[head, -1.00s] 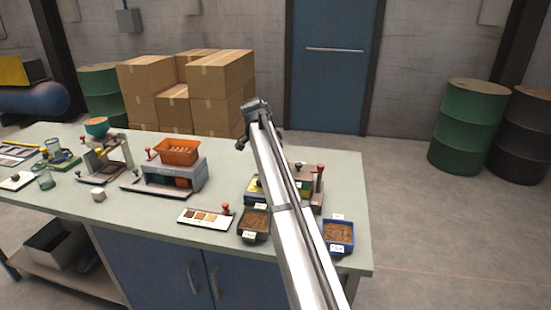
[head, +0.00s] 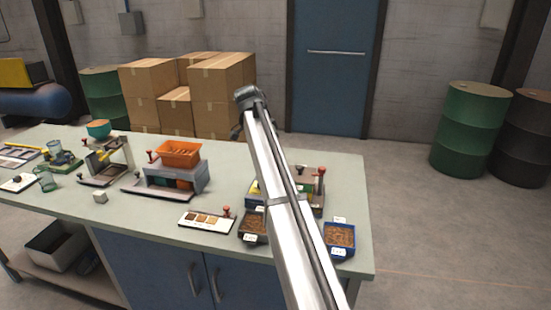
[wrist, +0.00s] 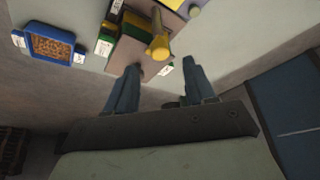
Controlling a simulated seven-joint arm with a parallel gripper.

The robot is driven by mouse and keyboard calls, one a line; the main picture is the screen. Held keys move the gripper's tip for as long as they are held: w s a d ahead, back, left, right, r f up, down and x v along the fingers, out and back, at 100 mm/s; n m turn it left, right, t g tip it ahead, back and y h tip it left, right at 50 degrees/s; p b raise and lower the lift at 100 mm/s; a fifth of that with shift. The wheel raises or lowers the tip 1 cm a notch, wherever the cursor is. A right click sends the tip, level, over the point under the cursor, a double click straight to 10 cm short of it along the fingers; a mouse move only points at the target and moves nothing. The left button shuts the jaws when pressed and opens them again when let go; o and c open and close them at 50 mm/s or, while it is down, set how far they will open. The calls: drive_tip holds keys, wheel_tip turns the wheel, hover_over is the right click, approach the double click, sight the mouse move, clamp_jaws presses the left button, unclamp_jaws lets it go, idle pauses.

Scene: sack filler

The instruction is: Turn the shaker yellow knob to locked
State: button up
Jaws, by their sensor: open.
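A yellow knob (wrist: 158,46) with a rounded end stands on a block-like device (wrist: 135,50) in the wrist view. My gripper (wrist: 161,66) is open, its two dark fingers apart, with the knob just beyond and between the fingertips. Nothing is held between the fingers. Whether a finger touches the knob cannot be told. In the head view, my arm partly covers a device with yellow, green and red parts (head: 312,188) at the right end of the bench, and my gripper does not show. The knob's lock marking cannot be read.
A blue tray of brown bits (head: 339,236) sits at the bench's right front and also shows in the wrist view (wrist: 50,46). A dark tray (head: 254,226) and a sample card (head: 207,221) lie left of it. A machine with an orange hopper (head: 180,153) stands farther left.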

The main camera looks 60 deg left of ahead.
drive_tip(key=v, duration=0.8)
drive_tip(key=shift+r, duration=0.1)
idle(0.3)
